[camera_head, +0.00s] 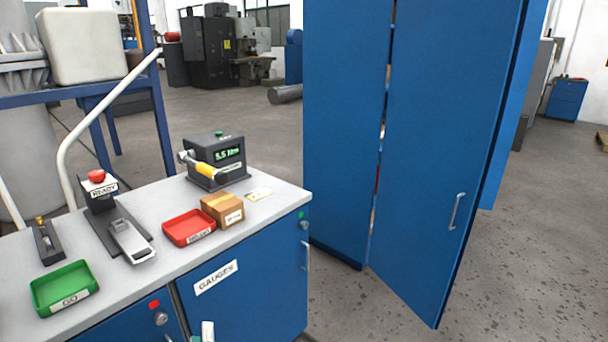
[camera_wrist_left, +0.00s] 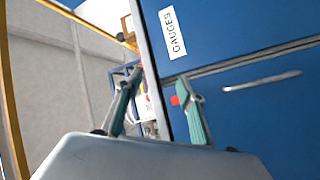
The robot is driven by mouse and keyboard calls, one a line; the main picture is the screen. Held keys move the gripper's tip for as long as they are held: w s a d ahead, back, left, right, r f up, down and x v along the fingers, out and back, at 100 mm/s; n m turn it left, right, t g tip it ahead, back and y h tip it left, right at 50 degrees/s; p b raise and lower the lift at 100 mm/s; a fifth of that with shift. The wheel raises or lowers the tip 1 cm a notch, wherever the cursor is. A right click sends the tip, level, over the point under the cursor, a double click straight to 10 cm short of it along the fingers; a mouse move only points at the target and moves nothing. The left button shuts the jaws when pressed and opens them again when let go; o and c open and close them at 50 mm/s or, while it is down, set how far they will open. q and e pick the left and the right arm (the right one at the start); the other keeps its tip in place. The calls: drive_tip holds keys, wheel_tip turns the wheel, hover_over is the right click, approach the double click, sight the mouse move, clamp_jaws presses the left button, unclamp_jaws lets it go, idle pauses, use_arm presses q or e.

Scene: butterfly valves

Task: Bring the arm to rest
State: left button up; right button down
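My left gripper (camera_head: 203,334) shows only in part at the bottom edge of the head view, in front of the blue bench cabinet (camera_head: 258,298) labelled GAUGES. In the left wrist view its two teal-padded fingers (camera_wrist_left: 159,78) stand apart with nothing held between them. The cabinet front (camera_wrist_left: 235,50), its GAUGES label (camera_wrist_left: 173,32) and a door handle (camera_wrist_left: 262,82) lie beyond the fingers; I cannot tell the exact gap. My right gripper is in neither view.
On the bench top (camera_head: 175,193) stand a green GO tray (camera_head: 64,288), a red tray (camera_head: 188,227), a cardboard box (camera_head: 222,209), a device with a lit display (camera_head: 216,160) and a red-button READY box (camera_head: 99,188). A tall blue cabinet (camera_head: 430,150) stands right; floor (camera_head: 530,270) beside it is clear.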

use_arm(q)
drive_tip(key=s+d+f+m+g+h, duration=0.2)
drive_tip(key=s+f+m+g+h, duration=0.2)
drive_tip(key=s+f+m, duration=0.3)
drive_tip(key=s+d+f+m+g+h, duration=0.2)
drive_tip(key=s+f+m+g+h, duration=0.2)
drive_tip(key=s+f+m, duration=0.3)
drive_tip(key=s+m, duration=0.4)
drive_tip(key=s, duration=0.1)
drive_tip(key=shift+d+f+m+h, duration=0.2)
drive_tip(key=shift+d+m+h, duration=0.1)
drive_tip(key=shift+d+m, duration=0.1)
